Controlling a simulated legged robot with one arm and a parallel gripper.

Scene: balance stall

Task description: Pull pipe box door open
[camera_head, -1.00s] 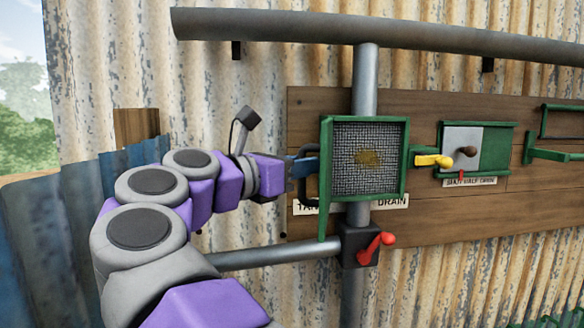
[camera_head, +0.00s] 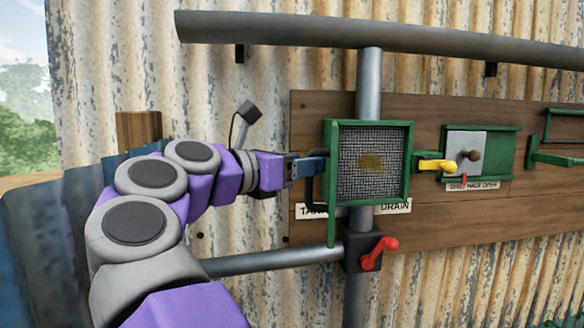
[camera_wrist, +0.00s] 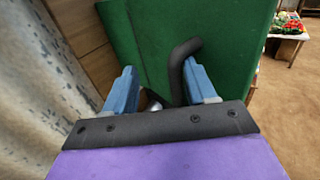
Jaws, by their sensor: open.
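The pipe box (camera_head: 408,165) is a green frame with a grey mesh front, fixed around the vertical pipe. A yellow-brown patch shows through the mesh. A black bar handle (camera_head: 318,178) sits at its left side. My gripper (camera_head: 310,168) reaches this handle from the left. In the wrist view, my gripper (camera_wrist: 158,78) is open, with blue fingers pointing at green panels (camera_wrist: 225,45). The bent black handle (camera_wrist: 181,60) stands close to the right finger and partly between the fingers. I cannot tell whether they touch. The door's opening angle is unclear.
A red valve lever (camera_head: 380,250) is below the box. A yellow handle (camera_head: 436,167) and a grey sliding plate (camera_head: 463,152) are to its right. A thick pipe (camera_head: 300,28) runs above. In the wrist view, corrugated wall (camera_wrist: 30,95) is close on the left.

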